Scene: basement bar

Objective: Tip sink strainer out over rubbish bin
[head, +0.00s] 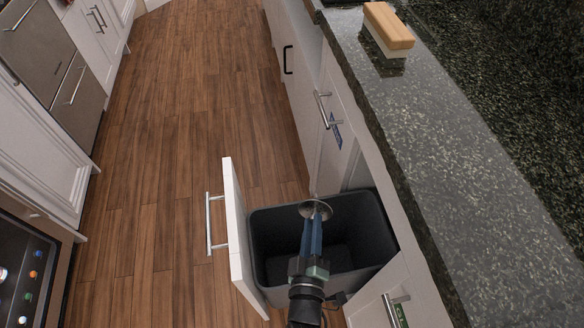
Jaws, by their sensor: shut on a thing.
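The sink strainer (317,209) is a small round metal dish. My gripper (314,222) is shut on it at the near edge, with its blue fingers pointing away from me. The strainer is above the far part of the rubbish bin (278,221). The bin is a dark grey rectangular tub inside a pulled-out white cabinet drawer. The strainer looks tilted, but I cannot tell how far. Its contents are too small to make out. My gripper and wrist cover part of the bin's inside.
The white drawer front (236,238) with its bar handle stands out left of the bin. A dark speckled counter (440,160) runs along the right, carrying a wooden-backed brush (389,26). The wooden floor (180,120) is clear to the left, with cabinets and an oven beyond.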

